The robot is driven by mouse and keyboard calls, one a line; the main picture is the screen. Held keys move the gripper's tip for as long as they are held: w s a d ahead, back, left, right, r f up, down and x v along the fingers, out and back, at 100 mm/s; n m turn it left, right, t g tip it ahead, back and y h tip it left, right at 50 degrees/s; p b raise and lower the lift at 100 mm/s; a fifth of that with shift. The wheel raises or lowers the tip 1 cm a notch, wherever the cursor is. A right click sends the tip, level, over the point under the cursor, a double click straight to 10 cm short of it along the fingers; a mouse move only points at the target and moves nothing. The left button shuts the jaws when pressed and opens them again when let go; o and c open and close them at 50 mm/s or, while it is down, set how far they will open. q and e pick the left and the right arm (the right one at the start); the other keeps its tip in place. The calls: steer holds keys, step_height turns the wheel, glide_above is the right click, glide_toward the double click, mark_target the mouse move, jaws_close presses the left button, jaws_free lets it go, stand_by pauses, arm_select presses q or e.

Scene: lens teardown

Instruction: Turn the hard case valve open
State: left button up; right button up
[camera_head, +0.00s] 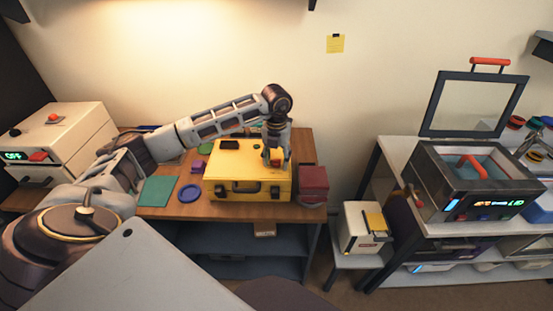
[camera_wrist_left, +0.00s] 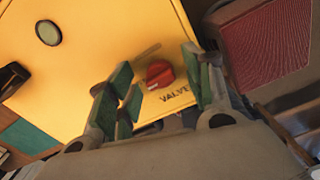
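The yellow hard case (camera_head: 235,184) lies closed on the wooden table in the head view, with dark latches and a handle on its front. Its red valve knob (camera_wrist_left: 160,74) sits on the yellow lid beside the printed word VALVE in the left wrist view. My left gripper (camera_head: 276,158) points down over the right part of the case lid. In the left wrist view the left gripper (camera_wrist_left: 165,92) has its green-padded fingers apart, with the knob showing between them; I cannot tell whether they touch it. My right gripper is not in view.
A dark red box (camera_head: 313,183) stands close to the right of the case. A blue ring (camera_head: 189,193) and a green mat (camera_head: 160,191) lie to its left. A machine (camera_head: 470,180) stands on the right table.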

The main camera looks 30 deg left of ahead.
mark_target(276, 160)
arm_select(q)
step_height(276, 160, up, 12)
stand_by(1.0)
stand_by(0.6)
